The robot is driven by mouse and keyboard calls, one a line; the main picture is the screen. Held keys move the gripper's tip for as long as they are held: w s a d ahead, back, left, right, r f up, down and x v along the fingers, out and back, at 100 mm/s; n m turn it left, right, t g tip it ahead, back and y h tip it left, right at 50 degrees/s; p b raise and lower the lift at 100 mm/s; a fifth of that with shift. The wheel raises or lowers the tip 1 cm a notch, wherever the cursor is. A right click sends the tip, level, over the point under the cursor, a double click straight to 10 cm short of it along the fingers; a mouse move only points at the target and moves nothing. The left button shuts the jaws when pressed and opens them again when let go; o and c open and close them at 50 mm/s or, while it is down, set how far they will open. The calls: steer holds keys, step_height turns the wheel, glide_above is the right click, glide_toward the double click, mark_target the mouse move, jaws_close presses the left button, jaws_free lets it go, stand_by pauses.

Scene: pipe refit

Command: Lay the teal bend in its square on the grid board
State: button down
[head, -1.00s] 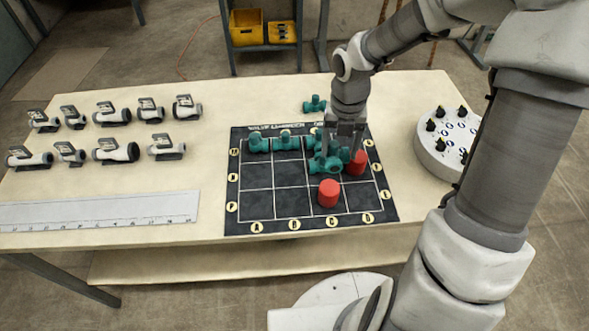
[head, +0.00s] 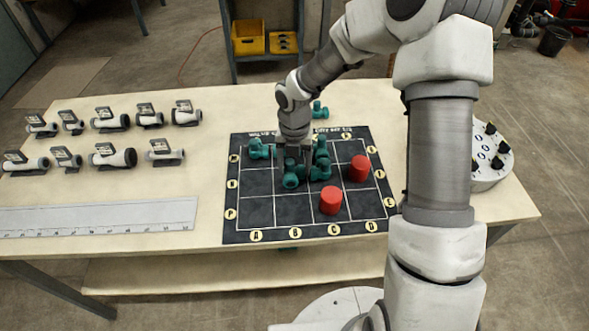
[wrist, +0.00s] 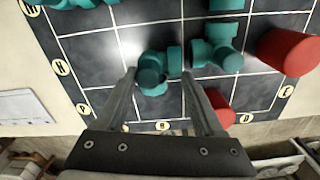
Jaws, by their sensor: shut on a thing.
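My gripper (head: 295,160) is shut on the teal bend (head: 291,180), low over column B of the dark grid board (head: 258,215), around the middle row. In the wrist view the bend (wrist: 152,72) sits between the fingertips (wrist: 157,82). I cannot tell whether it touches the board. Another teal fitting (head: 322,170) lies just right of it, a small distance away; it also shows in the wrist view (wrist: 215,50). A teal fitting (head: 260,149) lies in the upper left square. More teal at the top row is partly hidden by my gripper.
Red cylinders stand on the board at the right (head: 359,169) and at the lower right (head: 330,201). A teal fitting (head: 319,110) lies behind the board. Several grey valves (head: 112,155) and a ruler (head: 100,214) are at the left. A round white unit (head: 488,160) is at the right.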

mark_target(295, 172)
steer(key=shift+f, duration=0.55)
steer(key=shift+f, duration=0.2)
jaws_free()
step_height(295, 172, up, 12)
steer(key=p, duration=0.2)
steer(key=shift+r, duration=0.2)
steer(key=shift+r, duration=0.1)
